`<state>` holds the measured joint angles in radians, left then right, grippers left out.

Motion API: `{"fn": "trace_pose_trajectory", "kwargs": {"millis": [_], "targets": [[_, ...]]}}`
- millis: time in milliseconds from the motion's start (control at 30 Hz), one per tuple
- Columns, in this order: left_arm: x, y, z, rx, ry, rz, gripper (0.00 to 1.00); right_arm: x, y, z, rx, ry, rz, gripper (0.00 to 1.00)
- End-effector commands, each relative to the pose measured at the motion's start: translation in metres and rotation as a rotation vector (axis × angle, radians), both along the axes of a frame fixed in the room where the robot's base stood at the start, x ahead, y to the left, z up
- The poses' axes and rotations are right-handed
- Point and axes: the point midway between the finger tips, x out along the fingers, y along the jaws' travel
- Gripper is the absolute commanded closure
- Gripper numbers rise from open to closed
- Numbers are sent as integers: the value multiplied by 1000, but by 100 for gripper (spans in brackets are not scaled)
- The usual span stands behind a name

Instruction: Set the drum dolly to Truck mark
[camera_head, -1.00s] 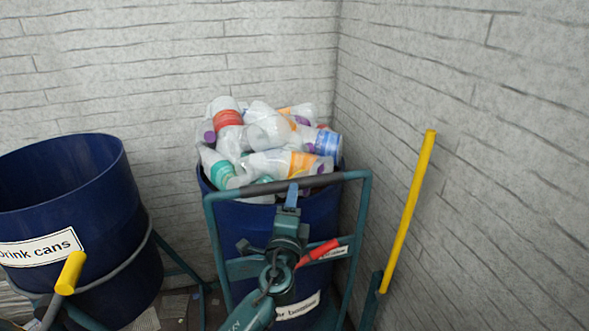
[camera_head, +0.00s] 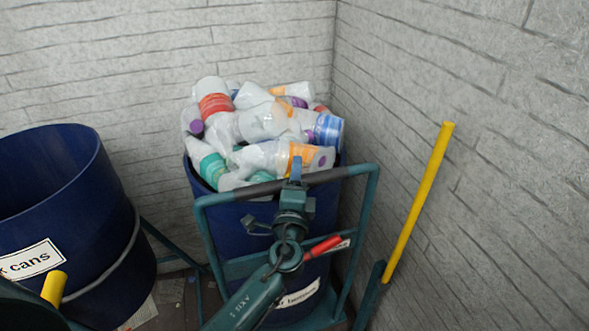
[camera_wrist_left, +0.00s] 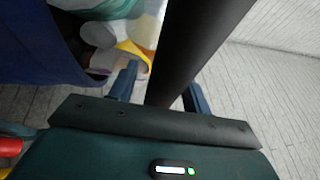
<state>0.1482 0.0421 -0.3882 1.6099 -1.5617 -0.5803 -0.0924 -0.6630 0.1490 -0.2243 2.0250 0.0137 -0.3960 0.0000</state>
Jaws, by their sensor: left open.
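The drum dolly is a green tube frame (camera_head: 369,225) with a dark handle bar (camera_head: 330,175) across its top. It carries a blue drum (camera_head: 232,225) heaped with plastic bottles (camera_head: 262,122). A red lever (camera_head: 323,246) sits on the frame below the handle beside a small label that I cannot read. My left gripper (camera_head: 296,170) is at the middle of the handle bar. In the left wrist view the bar (camera_wrist_left: 188,50) runs between the two open fingers (camera_wrist_left: 160,92), with gaps visible; the gripper is not closed on it. No truck mark can be made out. My right gripper does not show.
A second blue drum labelled for drink cans (camera_head: 62,215) stands at the left, with a yellow grip (camera_head: 54,288) in front. A yellow upright pole (camera_head: 420,200) stands at the right. Brick walls (camera_head: 450,90) close the corner behind and right of the dolly.

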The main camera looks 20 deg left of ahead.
Motion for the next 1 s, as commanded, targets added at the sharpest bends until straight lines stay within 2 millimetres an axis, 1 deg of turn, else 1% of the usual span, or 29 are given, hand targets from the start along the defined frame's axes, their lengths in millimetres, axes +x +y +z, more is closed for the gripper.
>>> {"fn": "trace_pose_trajectory", "kwargs": {"millis": [267,867,1000], "targets": [[0,0,0,0,0,0,51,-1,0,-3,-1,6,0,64],[0,0,0,0,0,1,100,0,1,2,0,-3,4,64],[0,0,0,0,0,1,100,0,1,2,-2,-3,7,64]]}}
